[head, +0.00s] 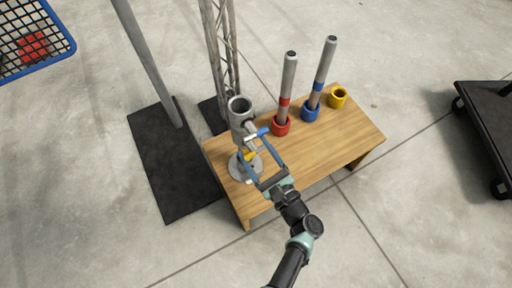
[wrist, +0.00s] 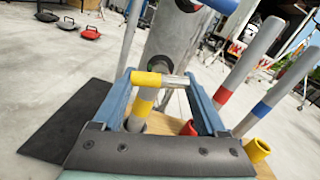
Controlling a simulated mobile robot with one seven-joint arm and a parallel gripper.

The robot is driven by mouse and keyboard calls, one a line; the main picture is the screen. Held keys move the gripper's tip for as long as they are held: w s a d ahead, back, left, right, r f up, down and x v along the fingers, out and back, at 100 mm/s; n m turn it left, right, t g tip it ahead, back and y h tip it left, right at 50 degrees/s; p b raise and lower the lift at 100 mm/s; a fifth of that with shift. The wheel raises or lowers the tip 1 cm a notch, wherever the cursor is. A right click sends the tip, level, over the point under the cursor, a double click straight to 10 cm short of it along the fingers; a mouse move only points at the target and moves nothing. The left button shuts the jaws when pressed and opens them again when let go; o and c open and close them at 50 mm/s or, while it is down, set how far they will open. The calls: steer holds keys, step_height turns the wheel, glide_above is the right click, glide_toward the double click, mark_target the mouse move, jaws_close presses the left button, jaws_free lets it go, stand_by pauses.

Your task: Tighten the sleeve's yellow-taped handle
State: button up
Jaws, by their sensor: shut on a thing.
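The grey sleeve (head: 240,112) stands upright over a round grey base (head: 240,172) at the bench's left end. It also shows large in the wrist view (wrist: 172,40). Its yellow-taped handle (wrist: 147,79) is a short crossbar, yellow at the left and bare metal at the right. My gripper (wrist: 160,80) is shut on this handle, one blue finger at each end. In the head view my gripper (head: 257,152) reaches in from the lower right and partly hides the handle. A blue-taped handle (head: 262,131) sits higher on the sleeve. A yellow-banded post (wrist: 142,107) shows below the crossbar.
The wooden bench (head: 310,150) also holds a red-collared tube (head: 287,85), a blue-collared tube (head: 321,75) and a yellow cup (head: 338,97). A pole on a black mat (head: 170,165) and a lattice truss (head: 221,45) stand behind and left. A dark cart (head: 490,125) is at right.

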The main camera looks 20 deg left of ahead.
steer(key=shift+m, duration=0.6)
steer(key=o, duration=1.3)
steer(key=p+v, duration=0.2)
steer(key=v, duration=1.1)
steer(key=shift+a+r, duration=0.1)
